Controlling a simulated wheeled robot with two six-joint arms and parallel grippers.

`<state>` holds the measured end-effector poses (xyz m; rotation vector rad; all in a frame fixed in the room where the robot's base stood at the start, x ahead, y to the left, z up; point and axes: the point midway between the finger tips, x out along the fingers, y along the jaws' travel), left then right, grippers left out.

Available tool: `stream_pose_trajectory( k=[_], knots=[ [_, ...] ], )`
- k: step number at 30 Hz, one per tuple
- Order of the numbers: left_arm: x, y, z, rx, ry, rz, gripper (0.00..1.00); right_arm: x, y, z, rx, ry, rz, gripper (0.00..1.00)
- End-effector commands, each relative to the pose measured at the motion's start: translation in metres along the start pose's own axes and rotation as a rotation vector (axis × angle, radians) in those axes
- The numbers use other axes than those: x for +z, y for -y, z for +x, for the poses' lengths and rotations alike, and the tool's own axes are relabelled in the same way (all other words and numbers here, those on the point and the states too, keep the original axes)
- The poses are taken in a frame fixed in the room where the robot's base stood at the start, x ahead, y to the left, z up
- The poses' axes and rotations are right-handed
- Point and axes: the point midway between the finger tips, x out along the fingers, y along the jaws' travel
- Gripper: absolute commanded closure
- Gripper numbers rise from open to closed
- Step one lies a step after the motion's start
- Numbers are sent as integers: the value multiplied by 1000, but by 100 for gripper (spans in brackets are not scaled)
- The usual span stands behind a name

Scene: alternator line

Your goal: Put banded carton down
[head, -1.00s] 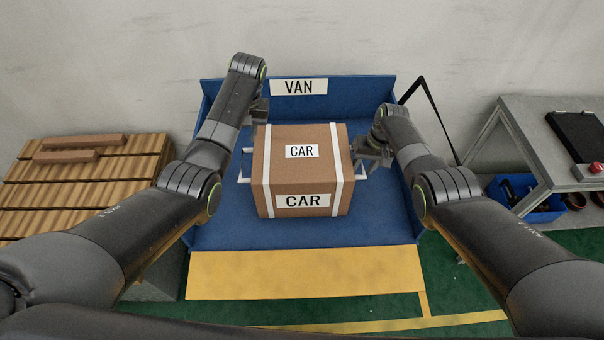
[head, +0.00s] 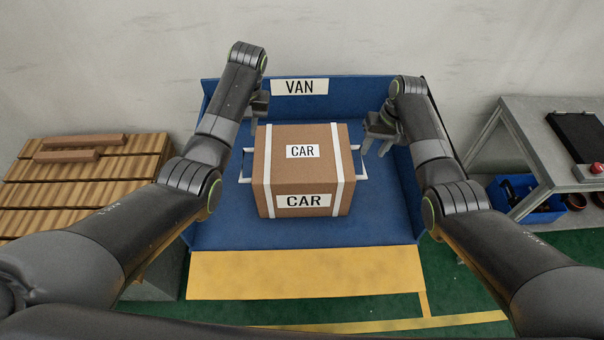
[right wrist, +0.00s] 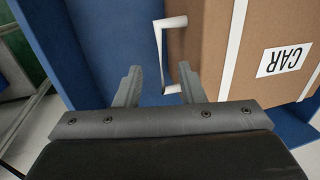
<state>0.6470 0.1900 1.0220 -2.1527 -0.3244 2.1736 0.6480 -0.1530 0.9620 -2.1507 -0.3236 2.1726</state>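The banded carton (head: 300,172), brown with two white bands and CAR labels, stands upright on the blue floor of the bay marked VAN (head: 220,225). White handles stick out from both its sides; the right handle (head: 361,163) also shows in the right wrist view (right wrist: 161,50). My right gripper (head: 374,146) is above and beside that handle, apart from it; its fingers are spread and empty in the right wrist view (right wrist: 158,82). My left gripper (head: 256,122) is by the carton's upper left edge, above the left handle (head: 243,166); its fingers are partly hidden.
A yellow ramp or lip (head: 300,274) lies in front of the blue bay. A slatted brown stack (head: 90,185) stands at the left. A grey table (head: 540,150) with a red button stands at the right, a blue bin (head: 530,200) below it.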

Motion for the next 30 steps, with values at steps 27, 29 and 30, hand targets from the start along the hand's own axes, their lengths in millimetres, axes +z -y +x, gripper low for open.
stream_pose_trajectory(
  k=[27,29,30],
  knots=[
    [0,3,-15,0,0,0,64,0,3,-55,1,0,1,64],
    [0,4,-21,0,0,0,64,0,4,-62,1,0,1,64],
    [0,5,-25,0,0,0,64,0,5,-66,1,0,1,64]
  ],
)
